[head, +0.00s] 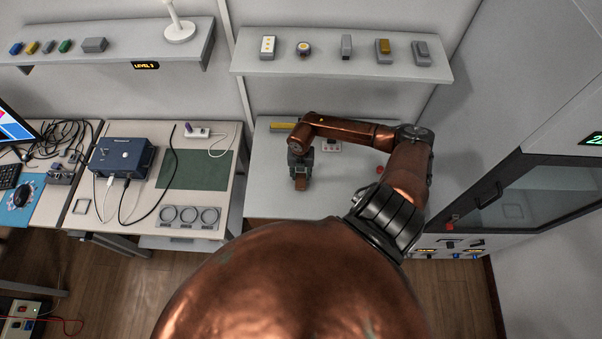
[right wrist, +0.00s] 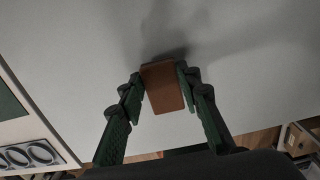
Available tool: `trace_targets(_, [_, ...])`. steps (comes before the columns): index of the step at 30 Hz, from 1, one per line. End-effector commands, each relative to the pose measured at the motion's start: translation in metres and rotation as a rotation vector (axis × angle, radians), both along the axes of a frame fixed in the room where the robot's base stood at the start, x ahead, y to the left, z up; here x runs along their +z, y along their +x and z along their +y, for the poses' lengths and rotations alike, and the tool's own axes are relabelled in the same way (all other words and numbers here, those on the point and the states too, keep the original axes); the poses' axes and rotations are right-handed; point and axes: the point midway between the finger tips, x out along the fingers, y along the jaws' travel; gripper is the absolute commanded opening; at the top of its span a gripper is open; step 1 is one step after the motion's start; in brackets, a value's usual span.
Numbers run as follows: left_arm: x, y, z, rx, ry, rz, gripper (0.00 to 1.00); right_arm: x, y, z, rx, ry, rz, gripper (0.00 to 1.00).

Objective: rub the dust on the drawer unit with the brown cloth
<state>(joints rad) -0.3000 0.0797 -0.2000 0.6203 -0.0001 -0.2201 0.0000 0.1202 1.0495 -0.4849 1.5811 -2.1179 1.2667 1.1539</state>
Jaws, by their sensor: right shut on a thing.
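The brown cloth (head: 302,184) is a small flat reddish-brown piece. It also shows in the right wrist view (right wrist: 165,94), between the two green-padded fingers of my right gripper (right wrist: 160,78). My right gripper (head: 300,170) is shut on it, over the pale grey top of what looks like the drawer unit (head: 266,192). This top also fills much of the right wrist view (right wrist: 75,50). A shadow lies by the cloth's far edge; I cannot tell whether the cloth touches the surface. No dust can be made out. My left gripper is not in view.
A yellow item (head: 283,126) and a small box with red buttons (head: 331,146) lie near the back of the grey top. A wall shelf (head: 345,67) with small devices hangs above. Left is a bench with a blue box (head: 121,158); right stands a glass-fronted cabinet (head: 530,195).

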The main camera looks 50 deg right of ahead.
Motion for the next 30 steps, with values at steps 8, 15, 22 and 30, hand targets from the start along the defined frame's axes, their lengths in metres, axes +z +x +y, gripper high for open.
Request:
trace_targets(8, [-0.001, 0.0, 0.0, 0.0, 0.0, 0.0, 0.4, -0.001, 0.0, 0.0, 0.0, 0.0, 0.0, 0.04])
trace_targets(15, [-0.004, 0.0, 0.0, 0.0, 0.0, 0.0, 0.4, -0.006, 0.0, 0.0, 0.0, 0.0, 0.0, 0.04])
trace_targets(22, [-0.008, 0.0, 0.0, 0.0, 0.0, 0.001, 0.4, -0.011, 0.0, 0.0, 0.0, 0.0, 0.0, 0.04])
trace_targets(30, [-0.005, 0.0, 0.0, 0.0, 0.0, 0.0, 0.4, -0.011, -0.002, 0.003, 0.0, 0.0, 0.0, 0.04])
